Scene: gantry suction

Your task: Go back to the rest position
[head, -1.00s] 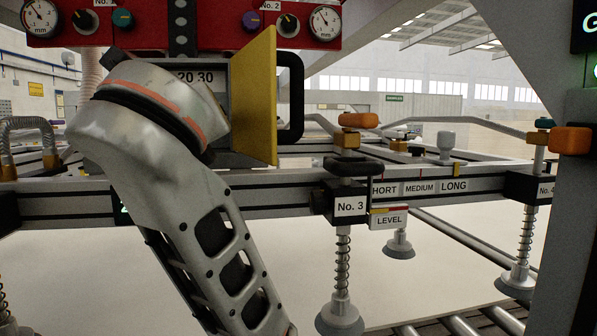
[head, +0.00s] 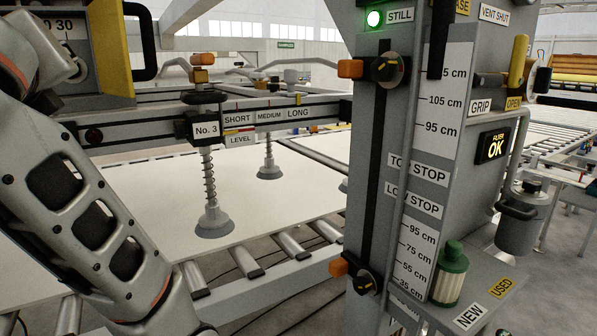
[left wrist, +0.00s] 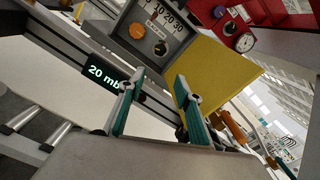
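My left arm shows along the left side of the head view, in front of the gantry beam. Its gripper is outside that view. In the left wrist view my left gripper (left wrist: 157,88) is open and empty. Its two teal-padded fingers stand apart, with a grey box with an orange knob (left wrist: 152,32) and a yellow plate (left wrist: 215,82) beyond them. I cannot tell whether the fingers touch anything. My right gripper is in neither view.
A grey post (head: 366,170) with scales and stop labels stands right of centre. The beam (head: 290,117) carries suction cups (head: 214,220) over a white sheet (head: 285,195). Rollers (head: 245,263) run below. A green-capped filter (head: 450,272) stands on a shelf. Floor shows at right.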

